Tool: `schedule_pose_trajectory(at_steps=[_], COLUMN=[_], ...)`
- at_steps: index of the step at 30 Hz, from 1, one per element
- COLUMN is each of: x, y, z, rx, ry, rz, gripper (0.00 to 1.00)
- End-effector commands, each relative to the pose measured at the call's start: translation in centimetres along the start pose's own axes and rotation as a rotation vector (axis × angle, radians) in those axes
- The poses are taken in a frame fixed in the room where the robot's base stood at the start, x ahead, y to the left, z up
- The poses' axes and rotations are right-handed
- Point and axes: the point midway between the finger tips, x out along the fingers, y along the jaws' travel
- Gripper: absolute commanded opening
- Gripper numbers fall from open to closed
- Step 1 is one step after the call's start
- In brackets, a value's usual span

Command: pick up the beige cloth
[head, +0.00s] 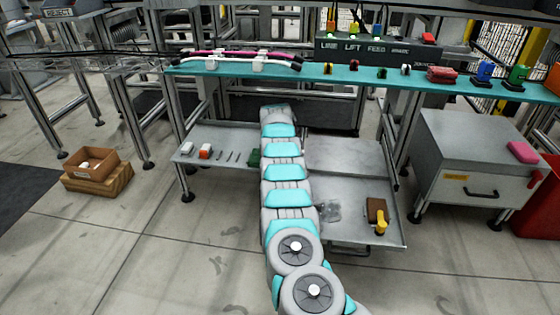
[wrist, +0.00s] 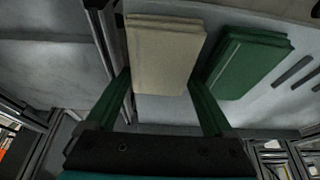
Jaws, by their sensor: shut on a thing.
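The beige cloth (wrist: 165,50) is a folded, flat block in the wrist view, between the two dark green fingers of my gripper (wrist: 160,88). The fingers are shut on its sides. Whether it rests on the grey shelf or is raised off it, I cannot tell. In the head view my arm hides both the beige cloth and my gripper.
A folded green cloth (wrist: 247,62) lies close to the right finger, with thin dark bars (wrist: 292,70) beyond it. In the head view, the left shelf (head: 222,137) also holds a red-and-white item (head: 205,151). A teal-topped bench (head: 340,74) runs above the shelves.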

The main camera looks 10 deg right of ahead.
Motion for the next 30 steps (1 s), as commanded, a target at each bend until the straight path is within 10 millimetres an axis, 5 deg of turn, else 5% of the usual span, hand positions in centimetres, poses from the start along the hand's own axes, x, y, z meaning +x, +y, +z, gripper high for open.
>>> schedule_pose_trajectory(at_steps=[5,17,30], x=[0.1,-0.1,-3.9], y=[0.1,0.1,0.2], z=[0.1,-0.1,-1.3], rx=[0.0,0.001,0.003], ry=[-0.002,0.0,0.002], rz=[0.001,0.001,0.002], gripper=[0.32,0.32,0.32])
